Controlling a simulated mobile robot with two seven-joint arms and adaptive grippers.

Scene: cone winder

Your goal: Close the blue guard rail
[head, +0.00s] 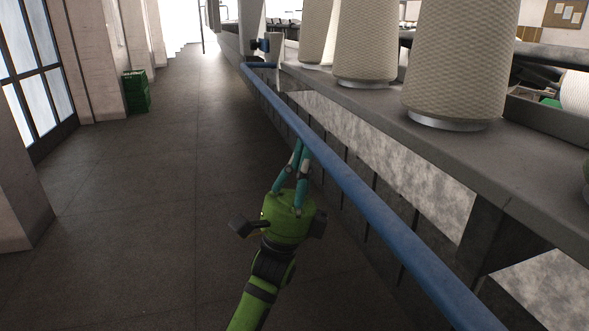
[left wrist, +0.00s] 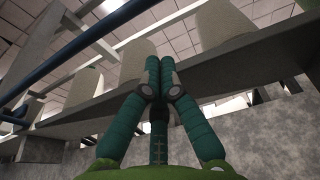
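The blue guard rail (head: 345,181) is a long round bar running along the front of the winder, from the far end towards the lower right. It also crosses the upper left of the left wrist view (left wrist: 68,51). My left gripper (head: 299,143) is green with teal fingers and is on the aisle side of the rail, its tips close to the rail's lower edge. I cannot tell whether they touch it. In the left wrist view its fingertips (left wrist: 160,62) are together with nothing seen between them, and the rail passes apart from them. My right gripper is not in view.
Large cream yarn cones (head: 462,60) stand on the grey machine ledge (head: 480,155) behind the rail. The aisle floor (head: 165,220) at left is clear. A green crate stack (head: 136,91) stands by the wall.

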